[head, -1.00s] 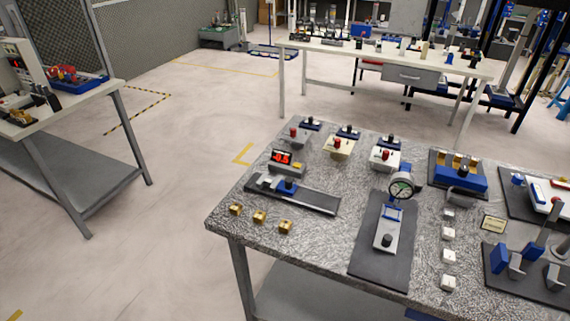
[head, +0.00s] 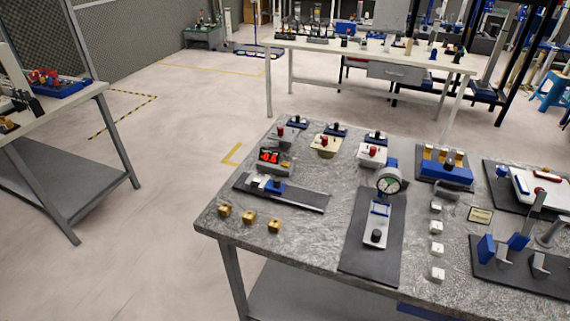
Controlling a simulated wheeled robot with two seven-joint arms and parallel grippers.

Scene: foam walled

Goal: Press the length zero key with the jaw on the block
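The length gauge lies near the left edge of the speckled grey table, as a dark rail (head: 305,201) with a blue sliding jaw (head: 274,186) near its left end. A pale grey piece (head: 257,181) sits beside the jaw; I cannot tell whether it is the block or a fixed jaw, nor whether they touch. Behind the rail stands a grey readout box with a lit red display (head: 269,156), its digits too small to read surely. A small yellowish key (head: 287,166) shows at the box's right side. Neither of my grippers is in view.
Several brass blocks (head: 249,217) lie along the front left edge. A dial gauge (head: 388,182) stands on a dark mat to the right. Red- and black-knobbed fixtures (head: 325,146) stand behind. Several white cubes (head: 436,227) form a line further right. Open floor lies left of the table.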

